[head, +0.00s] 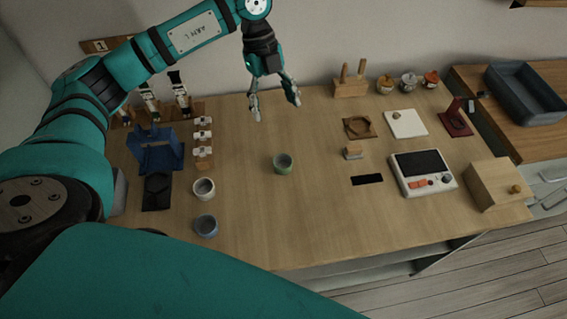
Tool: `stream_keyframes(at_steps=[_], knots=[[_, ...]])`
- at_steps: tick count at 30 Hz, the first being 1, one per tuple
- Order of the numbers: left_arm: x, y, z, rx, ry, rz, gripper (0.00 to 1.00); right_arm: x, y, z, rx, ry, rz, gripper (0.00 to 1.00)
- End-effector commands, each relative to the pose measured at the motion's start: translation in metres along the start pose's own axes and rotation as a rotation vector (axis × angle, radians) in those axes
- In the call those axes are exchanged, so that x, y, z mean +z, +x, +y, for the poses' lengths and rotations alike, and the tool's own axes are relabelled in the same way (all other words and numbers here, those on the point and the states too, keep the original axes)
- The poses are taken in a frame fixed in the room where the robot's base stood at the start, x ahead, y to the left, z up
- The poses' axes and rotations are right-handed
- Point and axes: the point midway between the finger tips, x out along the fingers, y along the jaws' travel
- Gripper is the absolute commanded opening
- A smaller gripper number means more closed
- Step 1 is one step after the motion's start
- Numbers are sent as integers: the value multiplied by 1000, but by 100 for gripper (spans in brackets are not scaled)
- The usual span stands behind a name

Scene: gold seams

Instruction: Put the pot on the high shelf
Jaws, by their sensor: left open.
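A small green pot-like cup (283,168) stands upright and alone in the middle of the wooden table (245,215). Several small lidded jars, one of them here (408,82), stand at the back right; I cannot tell for sure which vessel is the pot. A wooden shelf edge (540,3) shows at the top right, mostly cut off by the frame. My left gripper (275,102) is open and empty, fingers pointing down, over the back of the table. It is behind the green cup and apart from it. My right gripper is out of view.
A white cup (204,188) and a blue-grey cup (205,226) stand at left, near a blue stand (157,150). A device with a dark screen (422,170) and a wooden box (493,187) are at right. A dark tray (525,93) lies far right. The table's middle is mostly clear.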

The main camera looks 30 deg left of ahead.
Motion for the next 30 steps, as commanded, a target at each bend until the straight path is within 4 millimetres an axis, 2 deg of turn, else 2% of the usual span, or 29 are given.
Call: stream_keyframes(at_steps=[5,18,21,26,30], knots=[[8,11,9,40,-13,-37,74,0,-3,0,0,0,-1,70],[9,101,12,38,-10,-32,74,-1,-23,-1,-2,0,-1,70],[10,113,11,35,-11,-33,74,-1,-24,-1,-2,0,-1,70],[10,123,11,35,-10,-33,74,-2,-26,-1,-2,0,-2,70],[6,139,11,37,-10,-31,74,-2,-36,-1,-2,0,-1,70]])
